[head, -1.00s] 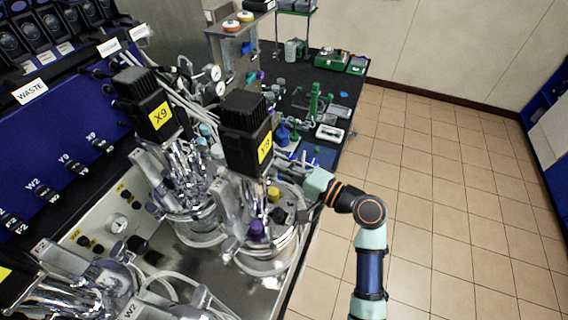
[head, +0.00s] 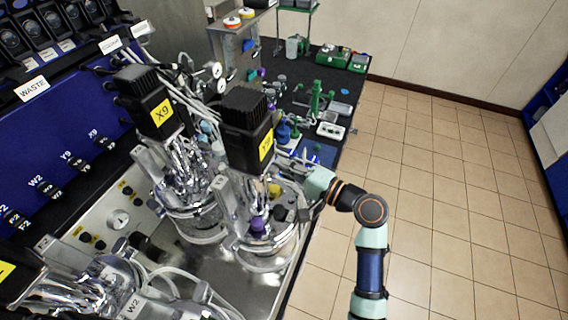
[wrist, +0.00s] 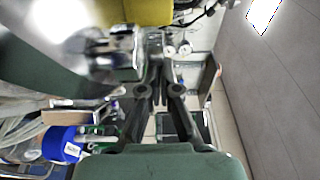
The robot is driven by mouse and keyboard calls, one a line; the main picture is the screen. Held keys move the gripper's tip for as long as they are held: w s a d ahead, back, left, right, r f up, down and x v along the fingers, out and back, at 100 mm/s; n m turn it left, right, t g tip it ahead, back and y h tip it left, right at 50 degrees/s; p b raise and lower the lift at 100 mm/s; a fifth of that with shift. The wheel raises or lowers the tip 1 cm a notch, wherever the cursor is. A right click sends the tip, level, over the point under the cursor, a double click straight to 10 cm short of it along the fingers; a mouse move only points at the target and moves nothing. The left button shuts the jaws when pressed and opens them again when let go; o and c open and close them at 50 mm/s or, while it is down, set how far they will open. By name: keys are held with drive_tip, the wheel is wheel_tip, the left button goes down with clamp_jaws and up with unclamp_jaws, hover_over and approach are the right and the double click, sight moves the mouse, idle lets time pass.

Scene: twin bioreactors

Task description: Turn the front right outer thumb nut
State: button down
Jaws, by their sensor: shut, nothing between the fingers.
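The bioreactor labelled Y9 has a black motor (head: 246,122) on top and a shiny metal head over a glass vessel (head: 262,258). Purple and yellow caps sit on its lid. My gripper (head: 297,212) is at the right side of this lid, partly lost among the dark fittings. In the wrist view its two dark fingers (wrist: 157,48) come together at the tips, shut and empty. A silver metal block (wrist: 120,55) is just left of the fingertips; I cannot tell if they touch. I cannot make out the front right outer thumb nut for certain.
The X9 bioreactor (head: 180,190) stands to the left of Y9. A blue-capped bottle (wrist: 60,143) is at the left in the wrist view. A black bench (head: 355,75) with green labware lies behind. Tiled floor (head: 450,200) at right is open.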

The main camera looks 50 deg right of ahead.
drive_tip(key=shift+s+a+r+p, duration=0.1)
drive_tip(key=shift+s+a+p, duration=0.1)
drive_tip(key=shift+s+p, duration=0.15)
drive_tip(key=shift+s+a, duration=0.3)
drive_tip(key=shift+a, duration=0.2)
idle(0.5)
drive_tip(key=s+d, duration=0.2)
drive_tip(key=s, duration=1)
drive_tip(key=shift+d, duration=0.25)
